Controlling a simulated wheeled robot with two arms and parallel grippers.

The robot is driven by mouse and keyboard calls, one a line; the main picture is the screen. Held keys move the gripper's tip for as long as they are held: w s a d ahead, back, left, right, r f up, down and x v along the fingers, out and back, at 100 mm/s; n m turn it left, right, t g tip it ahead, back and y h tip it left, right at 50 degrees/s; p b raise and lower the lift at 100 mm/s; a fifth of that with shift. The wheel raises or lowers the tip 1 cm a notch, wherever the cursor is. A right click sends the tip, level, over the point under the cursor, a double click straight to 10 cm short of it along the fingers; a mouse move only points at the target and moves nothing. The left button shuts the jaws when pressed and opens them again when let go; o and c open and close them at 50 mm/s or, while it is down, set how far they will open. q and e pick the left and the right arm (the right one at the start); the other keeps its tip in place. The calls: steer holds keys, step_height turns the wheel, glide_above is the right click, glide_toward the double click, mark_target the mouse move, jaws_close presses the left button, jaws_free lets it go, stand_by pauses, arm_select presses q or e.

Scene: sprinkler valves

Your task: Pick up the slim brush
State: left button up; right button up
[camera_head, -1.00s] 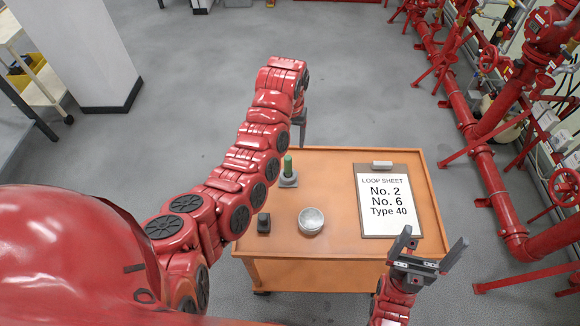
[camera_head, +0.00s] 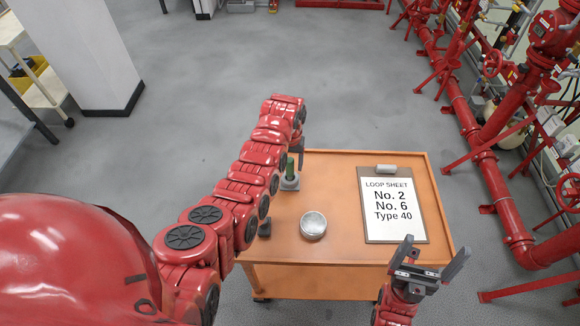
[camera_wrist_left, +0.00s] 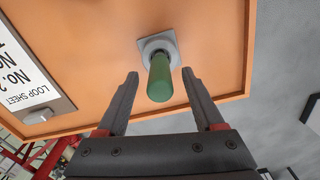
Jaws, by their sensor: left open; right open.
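The slim brush appears to be the upright green-handled item (camera_head: 290,165) in a grey square holder (camera_head: 290,183) at the back left of the orange cart. In the left wrist view the green handle (camera_wrist_left: 160,78) points toward the camera, centred ahead of the fingers. My left gripper (camera_wrist_left: 160,90) is open, with a fingertip on each side of the handle and a gap to both. In the head view my left gripper (camera_head: 299,150) is mostly hidden by its arm, close to the handle. My right gripper (camera_head: 432,257) is open and empty near the cart's front right.
Red pipes (camera_head: 490,170) run along the right. Grey floor lies open behind the cart.

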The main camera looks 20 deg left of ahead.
arm_select(q)
steer(key=shift+f, duration=1.15)
jaws_close()
